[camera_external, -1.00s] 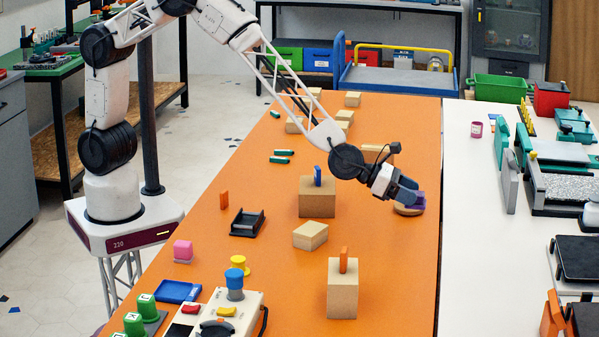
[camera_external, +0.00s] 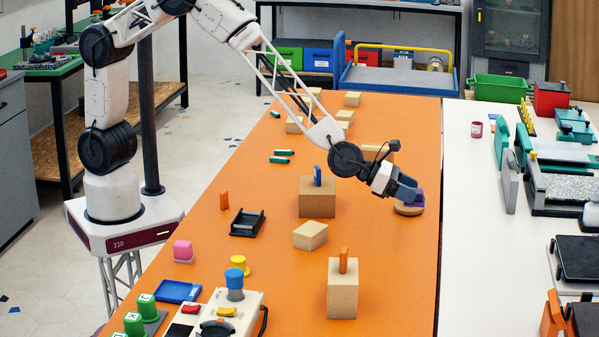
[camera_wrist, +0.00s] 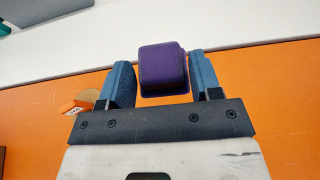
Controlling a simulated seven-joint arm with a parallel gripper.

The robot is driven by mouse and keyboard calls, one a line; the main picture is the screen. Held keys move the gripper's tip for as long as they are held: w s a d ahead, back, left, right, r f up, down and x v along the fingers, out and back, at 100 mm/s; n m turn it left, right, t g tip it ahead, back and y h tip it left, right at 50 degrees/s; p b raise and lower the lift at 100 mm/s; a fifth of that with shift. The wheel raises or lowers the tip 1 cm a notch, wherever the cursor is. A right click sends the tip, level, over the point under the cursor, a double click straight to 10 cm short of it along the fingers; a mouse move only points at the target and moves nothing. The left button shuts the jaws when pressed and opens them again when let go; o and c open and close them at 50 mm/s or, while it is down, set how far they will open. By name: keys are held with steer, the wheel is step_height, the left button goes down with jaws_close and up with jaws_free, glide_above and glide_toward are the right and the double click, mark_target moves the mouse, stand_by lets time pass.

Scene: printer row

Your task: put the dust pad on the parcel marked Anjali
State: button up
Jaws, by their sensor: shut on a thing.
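A purple block (camera_wrist: 163,70) sits between the two blue fingers of my gripper (camera_wrist: 160,82) in the wrist view. My gripper (camera_external: 411,190) is shut on it at the right edge of the orange table. In the external view the purple part (camera_external: 419,197) shows with a tan rounded base (camera_external: 407,210) below it, which looks like the dust pad. The tan box parcels include one with a blue upright piece on top (camera_external: 317,203), one with an orange upright piece (camera_external: 342,294), and a low bare one (camera_external: 310,236). I cannot read any name on them.
More tan boxes (camera_external: 353,99) stand towards the far end. A black tray (camera_external: 247,222), a pink block (camera_external: 183,250) and a control box (camera_external: 247,303) lie to the left and front. A white table (camera_external: 470,200) with printing equipment adjoins on the right. Orange table surface right of the near boxes is clear.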

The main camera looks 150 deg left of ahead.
steer(key=s+a+r+n+g+y, duration=0.1)
steer(key=s+a+n+g, duration=0.2)
steer(key=s, duration=1.3)
steer(key=s+a+n+g+y, duration=0.1)
steer(key=s+a+n+g, duration=0.2)
steer(key=s, duration=1.4)
steer(key=s+a+r+n+g+y, duration=0.1)
steer(key=s+a+n+g+y, duration=0.1)
steer(key=s, duration=1.4)
steer(key=shift+s+a+r+n+g, duration=0.15)
steer(key=shift+a+r+n+g, duration=0.35)
steer(key=shift+g, duration=0.4)
steer(key=shift+f, duration=0.15)
glide_above(373, 148)
steer(key=shift+d+f, duration=0.1)
steer(key=shift+f, duration=0.7)
steer(key=shift+f, duration=1.75)
steer(key=shift+f, duration=0.1)
